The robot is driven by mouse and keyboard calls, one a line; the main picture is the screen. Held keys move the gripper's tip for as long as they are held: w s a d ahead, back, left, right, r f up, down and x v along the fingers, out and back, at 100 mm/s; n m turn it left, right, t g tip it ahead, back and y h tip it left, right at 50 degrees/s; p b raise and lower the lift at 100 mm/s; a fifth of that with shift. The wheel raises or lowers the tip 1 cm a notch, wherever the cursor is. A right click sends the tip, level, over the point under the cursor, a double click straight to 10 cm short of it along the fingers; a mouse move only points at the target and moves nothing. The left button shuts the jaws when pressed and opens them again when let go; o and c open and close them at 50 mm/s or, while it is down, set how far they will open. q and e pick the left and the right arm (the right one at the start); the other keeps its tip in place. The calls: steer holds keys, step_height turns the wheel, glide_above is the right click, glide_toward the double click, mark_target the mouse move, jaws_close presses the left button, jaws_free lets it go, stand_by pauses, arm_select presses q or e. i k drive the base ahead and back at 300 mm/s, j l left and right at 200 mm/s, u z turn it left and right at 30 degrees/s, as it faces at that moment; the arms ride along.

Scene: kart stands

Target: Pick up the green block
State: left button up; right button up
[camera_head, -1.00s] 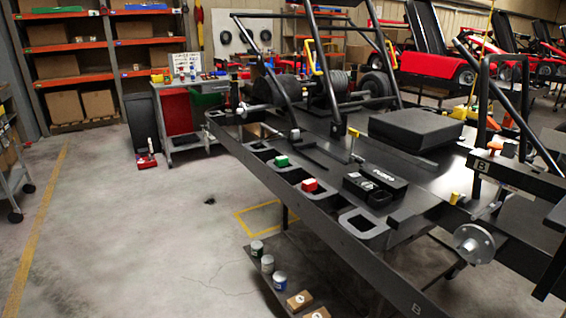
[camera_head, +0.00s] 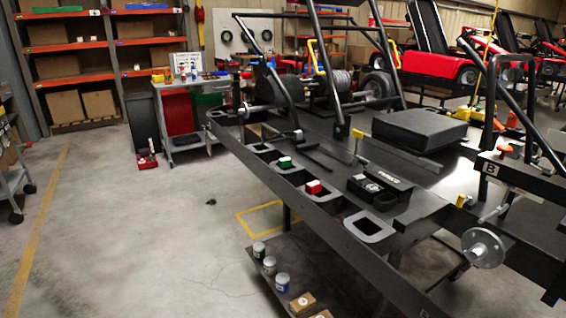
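The green block (camera_head: 285,162) is a small block at one of the square openings along the near edge of the black kart stand (camera_head: 330,215). A red block (camera_head: 313,187) sits at the neighbouring opening, to its right and closer to me. Neither of my grippers shows in the head view, and nothing is seen touching the green block.
A black box with an open lid (camera_head: 378,188) lies right of the red block. Frame tubes rise behind the blocks. Cans (camera_head: 270,265) and small cartons (camera_head: 302,303) stand on a low shelf below the near edge.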

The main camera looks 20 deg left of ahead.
mark_target(287, 162)
steer(key=i+j, duration=0.15)
steer(key=j, duration=0.2)
steer(key=i+j, duration=0.15)
steer(key=j, duration=0.25)
steer(key=i+j, duration=0.15)
steer(key=j, duration=0.2)
steer(key=i+j, duration=0.15)
steer(key=j, duration=0.2)
steer(key=i+j, duration=0.15)
steer(key=j, duration=0.25)
steer(key=i+j, duration=0.15)
steer(key=j, duration=0.2)
steer(key=i+j, duration=0.15)
steer(key=j, duration=0.2)
steer(key=z, duration=0.05)
